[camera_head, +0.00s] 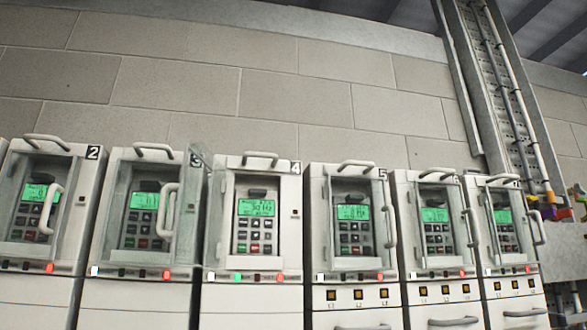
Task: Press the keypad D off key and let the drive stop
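A row of pale drive cabinets stands along the wall, each with a keypad and a lit green display. Labels 2, 3, 4 and 5 are readable; no letter D is legible. Drive 4 (212,308) has its keypad (254,228) facing me near the middle, with small dark and coloured keys, including a reddish one (254,249), below its display (256,208). Its door seems swung out to the left, leaving the keypad uncovered. A green lamp (237,277) glows below it. Neither gripper is in view.
Drive 3 (137,295) and drive 5 (355,290) flank drive 4; clear doors with handles appear in front of several neighbouring keypads. Red lamps glow on several drives. A cable tray (505,100) and coloured fittings (548,208) are at the right. The block wall (295,95) is bare.

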